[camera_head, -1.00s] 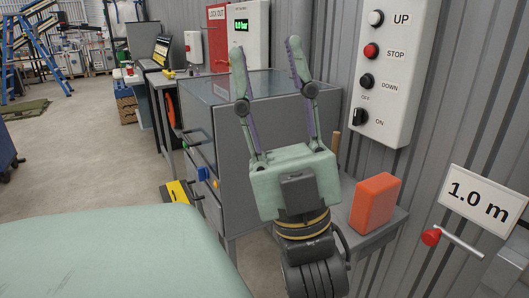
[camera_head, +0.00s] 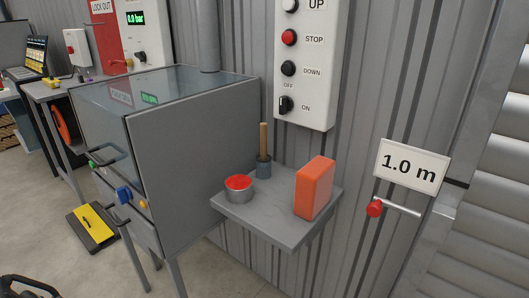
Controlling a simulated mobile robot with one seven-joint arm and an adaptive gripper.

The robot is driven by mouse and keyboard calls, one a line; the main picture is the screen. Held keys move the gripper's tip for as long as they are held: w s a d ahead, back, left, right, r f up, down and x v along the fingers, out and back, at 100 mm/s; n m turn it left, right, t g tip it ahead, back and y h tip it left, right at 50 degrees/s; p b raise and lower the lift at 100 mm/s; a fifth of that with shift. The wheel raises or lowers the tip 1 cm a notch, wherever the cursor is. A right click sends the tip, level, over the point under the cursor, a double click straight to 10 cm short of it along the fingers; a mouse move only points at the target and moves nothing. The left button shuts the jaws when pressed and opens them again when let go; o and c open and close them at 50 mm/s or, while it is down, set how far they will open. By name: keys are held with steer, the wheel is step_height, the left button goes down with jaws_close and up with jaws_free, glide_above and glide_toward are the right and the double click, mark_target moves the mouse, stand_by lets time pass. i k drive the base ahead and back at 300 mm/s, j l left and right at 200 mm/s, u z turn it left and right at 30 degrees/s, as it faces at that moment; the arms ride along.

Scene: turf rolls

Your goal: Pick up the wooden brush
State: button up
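A light wooden handle, likely the wooden brush (camera_head: 264,138), stands upright at the back of a small grey shelf (camera_head: 285,228). Its lower end is in or joined to a blue-grey cylinder (camera_head: 263,168); I cannot tell whether this is a cup or part of the brush, and no bristles show. A grey tin with a red top (camera_head: 239,188) stands in front of it to the left. An orange block (camera_head: 314,188) stands to its right.
A grey glass-topped cabinet (camera_head: 185,145) stands directly left of the shelf. A control panel (camera_head: 306,70) is on the corrugated wall above. A red-knobbed lever (camera_head: 375,208) sticks out at right. A yellow-and-black object (camera_head: 92,226) lies on the floor.

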mark_target(263, 126)
steer(key=j+z, duration=0.35)
steer(key=j, duration=0.35)
steer(key=j+z, duration=0.35)
steer(key=j, duration=0.35)
steer(key=i+j, duration=0.35)
steer(key=i, duration=0.1)
